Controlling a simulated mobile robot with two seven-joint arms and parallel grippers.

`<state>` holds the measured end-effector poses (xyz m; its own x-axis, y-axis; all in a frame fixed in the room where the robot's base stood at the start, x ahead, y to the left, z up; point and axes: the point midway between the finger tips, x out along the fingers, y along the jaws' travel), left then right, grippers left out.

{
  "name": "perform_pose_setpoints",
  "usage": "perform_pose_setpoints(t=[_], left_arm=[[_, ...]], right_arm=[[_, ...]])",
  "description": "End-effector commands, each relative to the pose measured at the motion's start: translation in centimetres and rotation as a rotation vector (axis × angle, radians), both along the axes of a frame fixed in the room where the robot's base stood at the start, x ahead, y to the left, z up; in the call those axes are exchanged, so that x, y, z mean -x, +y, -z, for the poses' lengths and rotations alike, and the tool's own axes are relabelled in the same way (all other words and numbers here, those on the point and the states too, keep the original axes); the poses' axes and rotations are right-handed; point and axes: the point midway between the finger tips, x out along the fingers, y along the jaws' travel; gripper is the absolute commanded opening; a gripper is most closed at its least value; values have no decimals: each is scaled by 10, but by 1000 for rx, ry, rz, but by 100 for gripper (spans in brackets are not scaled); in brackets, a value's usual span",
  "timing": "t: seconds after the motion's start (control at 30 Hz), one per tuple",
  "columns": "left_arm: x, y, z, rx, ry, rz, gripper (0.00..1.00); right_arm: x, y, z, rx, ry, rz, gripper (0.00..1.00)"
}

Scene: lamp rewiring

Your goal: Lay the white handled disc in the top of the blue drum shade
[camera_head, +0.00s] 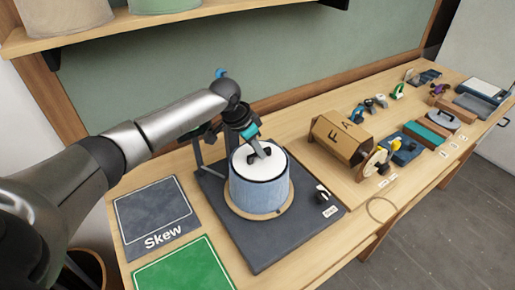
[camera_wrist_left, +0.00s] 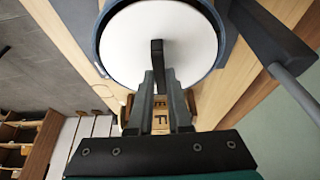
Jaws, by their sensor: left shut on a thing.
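The white disc (camera_head: 274,171) lies at the top opening of the blue drum shade (camera_head: 260,197) in the head view. It looks about level. In the left wrist view the white disc (camera_wrist_left: 192,45) sits within the blue rim of the shade (camera_wrist_left: 101,38), with a thin dark gap along its edge. My left gripper (camera_head: 264,152) is above the disc, shut on its dark handle (camera_wrist_left: 157,55). The fingers (camera_wrist_left: 159,88) hide part of the handle. Whether the disc rests fully on its seat cannot be told. My right gripper is not in view.
The shade stands on a round wooden plate on a dark board (camera_head: 285,248). A grey mat marked "Skew" (camera_head: 155,208) and a green mat (camera_head: 185,268) lie to the left.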

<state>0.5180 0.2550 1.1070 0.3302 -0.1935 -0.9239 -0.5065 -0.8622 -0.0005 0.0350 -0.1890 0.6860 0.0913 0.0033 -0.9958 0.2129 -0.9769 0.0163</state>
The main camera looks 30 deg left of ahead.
Motion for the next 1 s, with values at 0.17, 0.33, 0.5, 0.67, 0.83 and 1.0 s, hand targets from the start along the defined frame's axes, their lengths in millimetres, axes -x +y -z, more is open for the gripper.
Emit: perform_pose_setpoints(t=[0.17,0.33,0.5,0.67,0.83,1.0], left_arm=[[0,0,-1,1,-2,0,0],[0,0,-1,1,0,0,0],[0,0,-1,1,-1,0,0],[0,0,0,1,-1,0,0],[0,0,0,1,-1,0,0],[0,0,0,1,-2,0,0]], right_arm=[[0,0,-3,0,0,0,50],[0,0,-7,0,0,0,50],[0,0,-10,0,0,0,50],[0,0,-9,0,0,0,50],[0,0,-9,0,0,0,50],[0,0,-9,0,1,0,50]])
